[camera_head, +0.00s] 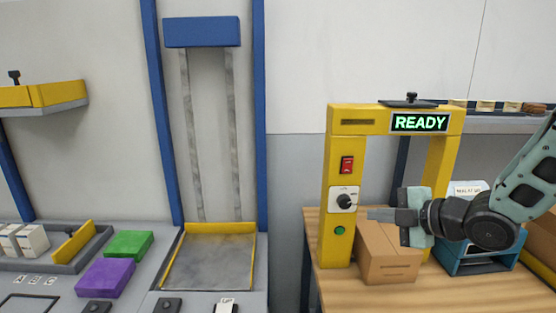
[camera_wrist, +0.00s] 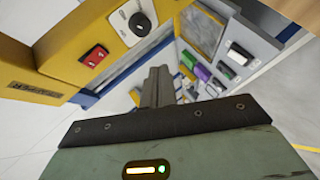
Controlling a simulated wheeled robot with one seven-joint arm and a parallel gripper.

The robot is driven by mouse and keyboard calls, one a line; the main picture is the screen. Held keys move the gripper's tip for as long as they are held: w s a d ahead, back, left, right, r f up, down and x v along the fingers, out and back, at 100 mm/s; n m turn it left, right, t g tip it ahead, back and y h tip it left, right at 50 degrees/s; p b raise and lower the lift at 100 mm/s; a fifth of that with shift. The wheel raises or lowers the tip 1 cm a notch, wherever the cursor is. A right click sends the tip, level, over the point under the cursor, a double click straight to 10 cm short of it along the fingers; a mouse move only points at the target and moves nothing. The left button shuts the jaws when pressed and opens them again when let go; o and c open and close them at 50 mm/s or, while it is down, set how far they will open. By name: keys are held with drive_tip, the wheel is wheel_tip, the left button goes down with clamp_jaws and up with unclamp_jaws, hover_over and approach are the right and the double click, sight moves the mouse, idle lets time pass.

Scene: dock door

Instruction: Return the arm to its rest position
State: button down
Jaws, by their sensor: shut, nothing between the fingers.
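My gripper (camera_head: 372,215) is shut and empty. In the head view it points left, in front of the yellow arch (camera_head: 340,240) at the right, close to its right side of the left post. My arm comes in from the right edge. In the wrist view the closed fingers (camera_wrist: 157,85) point up, with the arch's black dial (camera_wrist: 139,24) and red switch (camera_wrist: 94,57) beyond them to the left. The dial (camera_head: 344,201), red switch (camera_head: 347,165) and a green button (camera_head: 340,230) are on the arch's left post. The arch's display (camera_head: 420,122) reads READY.
A cardboard box (camera_head: 390,265) sits on the wooden table (camera_head: 330,285) below my gripper. A blue bin (camera_head: 470,262) stands behind my wrist. At the left are a lift tray (camera_head: 215,260), a green block (camera_head: 128,244) and a purple block (camera_head: 105,278). A shelf (camera_head: 500,122) runs along the back right.

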drive_tip(key=s+a+m+g+h, duration=0.2)
drive_tip(key=s+a+m+g, duration=0.1)
drive_tip(key=s, duration=0.6)
drive_tip(key=s+a+f+m+g+h, duration=0.1)
drive_tip(key=s+a+m+g+h, duration=0.2)
drive_tip(key=s+m, duration=0.3)
drive_tip(key=s+a+f+m+g+h, duration=0.1)
drive_tip(key=s+a+m+g+h, duration=0.1)
drive_tip(key=s, duration=1.2)
drive_tip(key=a+m+g, duration=0.1)
drive_tip(key=m+g, duration=0.1)
drive_tip(key=m, duration=0.1)
drive_tip(key=shift+s+f+g+h, duration=0.2)
drive_tip(key=shift+f+g+h, duration=0.05)
drive_tip(key=shift+g+h, duration=0.05)
